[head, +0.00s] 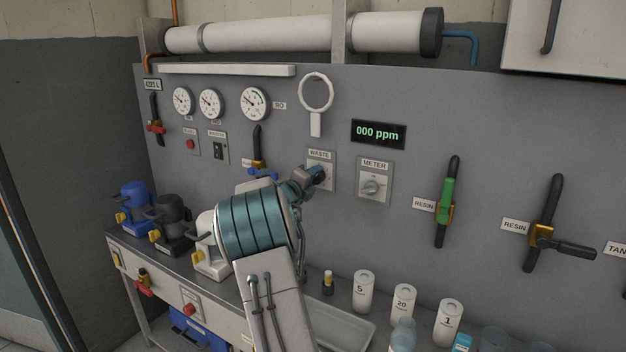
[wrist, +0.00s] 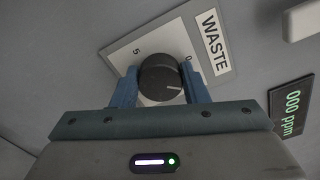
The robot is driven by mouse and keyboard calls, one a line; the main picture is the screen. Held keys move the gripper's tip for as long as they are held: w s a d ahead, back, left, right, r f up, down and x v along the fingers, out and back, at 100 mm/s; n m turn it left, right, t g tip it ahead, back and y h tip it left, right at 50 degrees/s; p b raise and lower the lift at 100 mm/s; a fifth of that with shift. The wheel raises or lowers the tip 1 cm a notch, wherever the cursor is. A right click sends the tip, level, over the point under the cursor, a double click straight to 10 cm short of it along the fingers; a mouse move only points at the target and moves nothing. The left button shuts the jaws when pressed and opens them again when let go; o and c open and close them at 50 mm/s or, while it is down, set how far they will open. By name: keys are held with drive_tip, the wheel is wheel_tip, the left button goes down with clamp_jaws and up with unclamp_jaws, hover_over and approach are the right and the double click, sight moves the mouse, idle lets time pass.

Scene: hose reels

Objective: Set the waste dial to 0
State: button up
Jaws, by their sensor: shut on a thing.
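The waste dial (wrist: 160,76) is a round black knob on a light plate (wrist: 120,52) under the WASTE label (wrist: 212,42). A 5 and a 0 are printed on the plate. The knob's white mark points right in the wrist view, a little below the 0; the oblique angle makes its exact setting hard to read. My gripper (wrist: 160,92) is shut on the knob, one blue finger on each side. In the head view my gripper (head: 317,174) hides most of the dial, while its plate (head: 327,186) shows.
A display (head: 378,134) above reads 000 ppm. A white ring handle (head: 316,92) hangs above the waste plate. Green-handled (head: 446,203) and black-handled (head: 543,225) resin valves stand farther right. White containers (head: 404,300) stand below.

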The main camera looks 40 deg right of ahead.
drive_tip(key=shift+f+n+p, duration=0.15)
drive_tip(key=shift+n+p, duration=0.8)
drive_tip(key=shift+n, duration=2.75)
drive_tip(key=o, duration=1)
drive_tip(key=shift+c, duration=0.2)
drive_tip(key=b+v, duration=0.2)
drive_tip(key=v, duration=1.2)
drive_tip(key=shift+b, duration=0.4)
drive_tip(key=shift+d+f, duration=0.1)
drive_tip(key=shift+w, duration=0.1)
